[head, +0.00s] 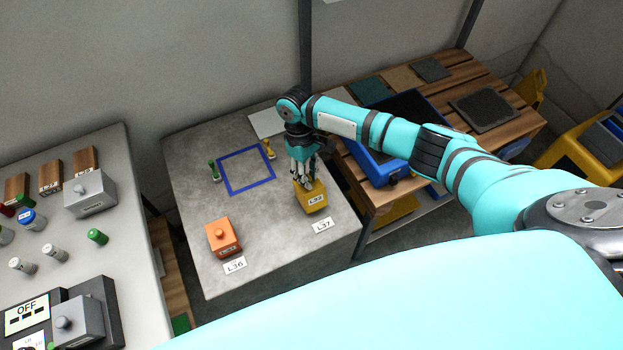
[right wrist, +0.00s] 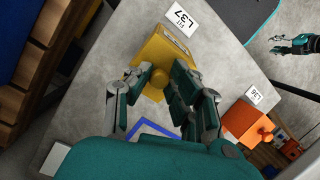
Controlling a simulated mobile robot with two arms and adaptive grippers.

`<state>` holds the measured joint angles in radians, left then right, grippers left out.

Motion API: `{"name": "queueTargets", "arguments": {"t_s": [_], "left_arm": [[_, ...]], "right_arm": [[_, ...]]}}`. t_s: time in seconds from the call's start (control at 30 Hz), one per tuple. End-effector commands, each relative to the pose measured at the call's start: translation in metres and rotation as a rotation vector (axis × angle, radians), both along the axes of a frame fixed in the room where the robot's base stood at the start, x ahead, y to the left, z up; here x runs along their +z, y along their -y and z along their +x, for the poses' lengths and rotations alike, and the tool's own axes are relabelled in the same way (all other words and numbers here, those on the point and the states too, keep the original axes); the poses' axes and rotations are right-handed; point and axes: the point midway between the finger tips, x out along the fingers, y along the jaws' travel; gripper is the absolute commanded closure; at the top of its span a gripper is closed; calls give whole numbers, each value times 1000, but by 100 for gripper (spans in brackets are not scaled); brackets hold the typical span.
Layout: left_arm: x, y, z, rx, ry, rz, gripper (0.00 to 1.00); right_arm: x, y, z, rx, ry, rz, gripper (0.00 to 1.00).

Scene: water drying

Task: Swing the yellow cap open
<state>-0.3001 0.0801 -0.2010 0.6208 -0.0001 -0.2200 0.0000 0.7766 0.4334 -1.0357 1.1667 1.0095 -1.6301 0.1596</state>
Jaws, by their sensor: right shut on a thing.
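The yellow cap (head: 312,198) is a box-shaped cover with a label on its front, on the grey table near its right front edge. In the right wrist view the yellow cap (right wrist: 165,50) has a round knob (right wrist: 158,78) on it. My right gripper (head: 303,180) points down at the cap from above. In the right wrist view its fingers (right wrist: 159,82) are closed around the knob. The cap looks seated on the table. The fingers partly hide the knob and what is under the cap is hidden. My left gripper (right wrist: 288,45) shows small at the right wrist view's edge.
An orange box with a knob (head: 222,237) stands left of the cap.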

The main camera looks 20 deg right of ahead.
Motion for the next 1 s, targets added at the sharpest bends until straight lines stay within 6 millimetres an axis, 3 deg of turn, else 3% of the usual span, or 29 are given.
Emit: {"name": "queueTargets", "arguments": {"t_s": [0.1,0.4,0.97,1.0], "left_arm": [[1,0,0,0,0,0,60],[-1,0,0,1,0,0,60],[-1,0,0,2,-1,0,60],[-1,0,0,2,-1,0,60]], "right_arm": [[5,-1,16,-5,18,4,100],[5,-1,33,-3,23,2,100],[5,0,38,-2,23,-1,100],[4,0,37,-2,23,-1,77]]}}
